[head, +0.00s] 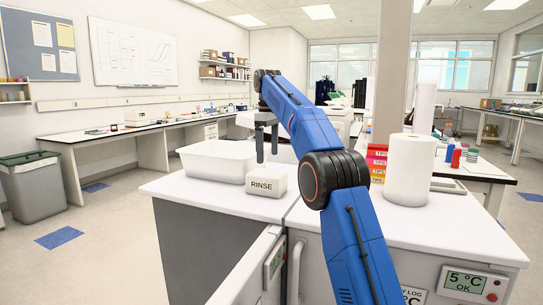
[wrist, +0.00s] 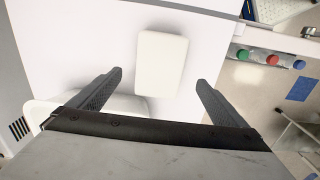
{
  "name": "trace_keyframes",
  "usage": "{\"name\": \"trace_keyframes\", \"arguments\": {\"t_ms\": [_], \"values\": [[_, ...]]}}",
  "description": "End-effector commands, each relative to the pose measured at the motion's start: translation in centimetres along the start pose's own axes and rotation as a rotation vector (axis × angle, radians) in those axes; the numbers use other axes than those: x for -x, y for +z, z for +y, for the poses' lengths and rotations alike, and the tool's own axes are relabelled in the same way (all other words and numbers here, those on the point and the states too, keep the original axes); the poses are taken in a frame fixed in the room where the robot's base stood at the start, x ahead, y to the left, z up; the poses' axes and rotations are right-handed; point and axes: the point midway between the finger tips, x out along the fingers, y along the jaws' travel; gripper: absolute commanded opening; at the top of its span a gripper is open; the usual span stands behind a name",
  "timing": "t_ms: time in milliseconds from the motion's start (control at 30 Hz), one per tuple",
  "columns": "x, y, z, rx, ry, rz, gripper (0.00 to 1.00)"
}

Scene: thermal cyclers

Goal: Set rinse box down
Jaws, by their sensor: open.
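The rinse box (head: 265,184), a small white block marked RINSE, rests upright on the white bench top, near its front edge in the head view. In the wrist view the box (wrist: 162,63) lies ahead of and between the fingers, with white surface around it. My gripper (head: 267,158) points down just above and behind the box, with its dark fingers apart. In the wrist view my gripper (wrist: 160,78) is open, and nothing is clamped between the fingers.
A white tub (head: 215,165) stands left of the box, close to my gripper. A paper towel roll (head: 409,170) and a stack of coloured tip boxes (head: 377,163) stand to the right. Bare bench top (head: 310,215) lies right of the box.

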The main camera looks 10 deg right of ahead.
Motion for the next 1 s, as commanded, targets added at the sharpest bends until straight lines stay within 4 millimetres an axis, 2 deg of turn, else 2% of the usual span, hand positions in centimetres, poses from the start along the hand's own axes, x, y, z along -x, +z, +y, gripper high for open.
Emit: {"name": "trace_keyframes", "arguments": {"t_ms": [300,467,733,1000], "values": [[0.3,0.1,-0.1,-0.003,0.001,0.001,0.97],[1.2,1.4,-1.2,-0.036,0.013,0.012,0.97],[3.0,6.1,-5.4,-0.160,0.051,0.051,0.97],[3.0,11.6,-10.6,-0.289,0.087,0.095,0.97]]}}
